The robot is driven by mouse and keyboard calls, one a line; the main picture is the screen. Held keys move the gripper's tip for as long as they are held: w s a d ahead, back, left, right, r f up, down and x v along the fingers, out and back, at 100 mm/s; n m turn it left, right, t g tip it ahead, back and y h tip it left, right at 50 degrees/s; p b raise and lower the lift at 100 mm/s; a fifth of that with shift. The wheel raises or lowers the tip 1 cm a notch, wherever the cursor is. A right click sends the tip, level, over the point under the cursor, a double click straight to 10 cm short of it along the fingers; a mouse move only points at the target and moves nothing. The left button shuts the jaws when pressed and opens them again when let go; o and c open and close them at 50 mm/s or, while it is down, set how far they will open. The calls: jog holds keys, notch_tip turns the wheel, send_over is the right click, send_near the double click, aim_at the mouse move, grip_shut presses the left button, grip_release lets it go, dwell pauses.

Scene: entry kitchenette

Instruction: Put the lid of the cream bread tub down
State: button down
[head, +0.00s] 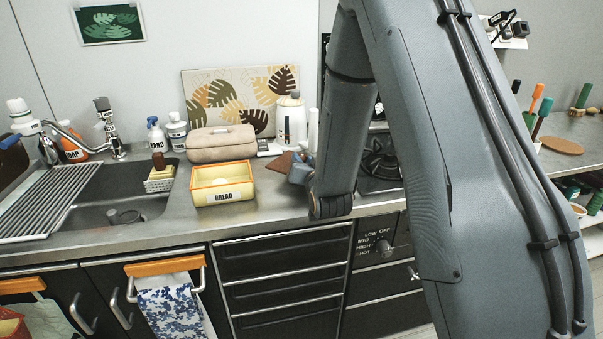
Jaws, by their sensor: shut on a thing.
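The cream bread tub (223,196), with an orange rim and a BREAD label, stands open on the counter left of my gripper. Something pale lies inside it. My gripper (299,168) is low over the counter to the right of the tub, apart from it and partly hidden by my arm. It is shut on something. A flat reddish-brown piece (280,164) shows right beside the jaws and may be the lid. I cannot tell whether it touches the counter.
The sink (120,212) is left and the hob (379,165) right. The counter in front of the tub is clear.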

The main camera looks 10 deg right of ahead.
jog(key=shift+f, duration=2.05)
jog(key=shift+f, duration=0.1)
jog(key=c, duration=1.4)
grip_release()
jog(key=shift+s, duration=0.1)
jog(key=s, duration=0.4)
jog(key=s+r, duration=0.1)
jog(key=s, duration=0.3)
jog(key=s+r, duration=0.1)
jog(key=s, duration=0.2)
jog(key=shift+s+b, duration=0.3)
jog(key=shift+s, duration=0.1)
